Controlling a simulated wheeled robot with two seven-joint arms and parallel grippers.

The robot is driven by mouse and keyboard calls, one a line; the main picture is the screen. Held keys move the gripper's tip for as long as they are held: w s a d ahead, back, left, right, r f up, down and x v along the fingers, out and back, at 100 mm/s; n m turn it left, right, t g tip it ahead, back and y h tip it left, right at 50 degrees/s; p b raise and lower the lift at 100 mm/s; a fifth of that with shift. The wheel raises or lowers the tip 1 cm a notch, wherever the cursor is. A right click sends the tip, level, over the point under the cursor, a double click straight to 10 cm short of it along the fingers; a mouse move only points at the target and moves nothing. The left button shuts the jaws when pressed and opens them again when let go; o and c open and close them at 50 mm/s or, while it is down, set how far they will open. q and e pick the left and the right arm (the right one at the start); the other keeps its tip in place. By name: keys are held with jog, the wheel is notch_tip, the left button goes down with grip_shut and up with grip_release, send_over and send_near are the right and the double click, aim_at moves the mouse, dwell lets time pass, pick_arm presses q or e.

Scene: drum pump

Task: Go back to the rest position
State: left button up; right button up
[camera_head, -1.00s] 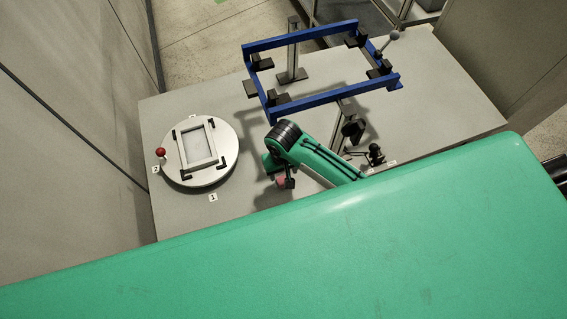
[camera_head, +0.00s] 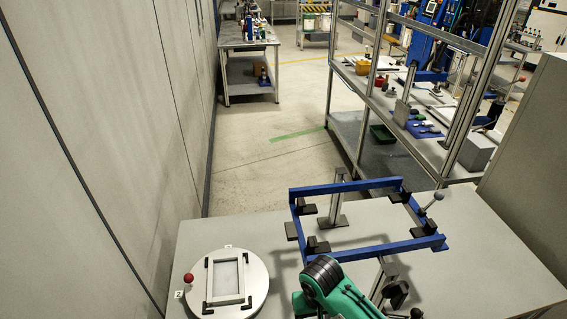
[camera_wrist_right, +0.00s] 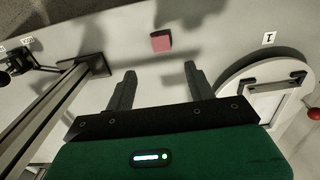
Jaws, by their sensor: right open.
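My right arm, green with a black joint, comes in at the bottom of the head view. Its gripper fingers are cut off there. In the right wrist view my right gripper (camera_wrist_right: 160,69) is open and empty, its two dark fingers wide apart. A small pink block (camera_wrist_right: 161,42) lies on the grey table beyond the fingertips, apart from them. My left gripper is in neither current view.
A round white turntable (camera_head: 259,287) with a rectangular frame and red knob (camera_head: 188,278) stands left of my arm. A blue raised frame (camera_head: 364,249) stands behind it. A grey wall (camera_head: 110,120) borders the left; shelving (camera_head: 345,130) stands beyond the table.

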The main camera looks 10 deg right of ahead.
jog(key=s+d+r+n+t, duration=0.1)
jog(key=s+d+r+t, duration=0.1)
jog(key=s+d, duration=0.45)
jog(key=s+d+r+n+t, duration=0.15)
jog(key=s+d, duration=0.25)
jog(key=s, duration=0.5)
notch_tip(320, 180, down, 34)
jog(key=g+b, duration=0.1)
jog(key=b, duration=0.4)
jog(key=s+d+f+b, duration=0.1)
jog(key=s+f+b, duration=0.1)
jog(key=s+f, duration=0.8)
jog(key=s+d+f+g+b, duration=0.1)
jog(key=s+d+f+b, duration=0.1)
jog(key=s+f, duration=0.7)
notch_tip(320, 180, down, 7)
jog(key=shift+s+d+r+b, duration=0.15)
jog(key=shift+s+r+b, duration=0.05)
jog(key=shift+s+b, duration=0.2)
jog(key=shift+m+g, duration=0.25)
